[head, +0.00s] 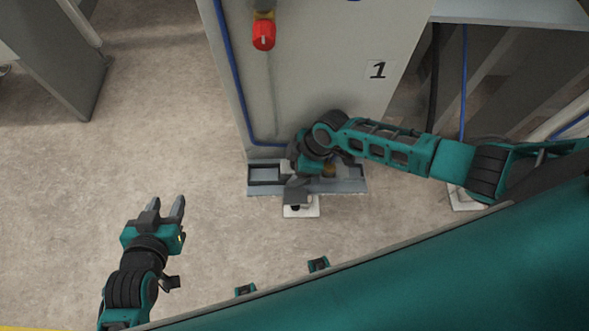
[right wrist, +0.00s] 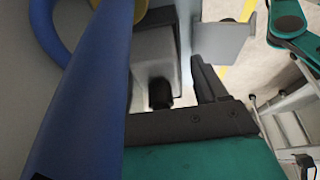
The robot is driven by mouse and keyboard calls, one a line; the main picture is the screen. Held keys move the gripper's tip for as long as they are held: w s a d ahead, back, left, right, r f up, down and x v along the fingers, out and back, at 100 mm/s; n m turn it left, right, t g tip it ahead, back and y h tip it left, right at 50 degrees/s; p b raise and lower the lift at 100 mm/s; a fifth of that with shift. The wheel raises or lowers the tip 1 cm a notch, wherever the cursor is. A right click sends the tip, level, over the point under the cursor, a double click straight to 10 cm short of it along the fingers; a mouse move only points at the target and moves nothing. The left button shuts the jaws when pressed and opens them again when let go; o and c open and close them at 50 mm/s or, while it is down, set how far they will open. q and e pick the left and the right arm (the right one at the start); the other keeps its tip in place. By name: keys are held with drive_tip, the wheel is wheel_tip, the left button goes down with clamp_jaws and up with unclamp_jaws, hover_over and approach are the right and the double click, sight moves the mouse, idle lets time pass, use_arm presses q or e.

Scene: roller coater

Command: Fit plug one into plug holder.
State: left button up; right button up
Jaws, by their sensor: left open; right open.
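My left gripper (head: 173,209) is open and empty over bare floor at the left of the head view. My right gripper (head: 298,182) is at the foot of the grey cabinet, over a low grey ledge with recesses (head: 264,174) that may be the plug holder. My own arm hides much of it. In the right wrist view one dark finger (right wrist: 206,82) shows, standing apart, with a blue hose (right wrist: 80,90) close in front. A yellow ring-like part (right wrist: 132,10) lies at the top. I cannot tell which piece is plug one.
A small white foot plate (head: 310,211) is below the ledge. Floor (head: 70,180) at the left is clear.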

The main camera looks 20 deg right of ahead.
drive_tip(key=shift+c, duration=0.2)
drive_tip(key=c, duration=1.2)
drive_tip(key=shift+r, duration=0.1)
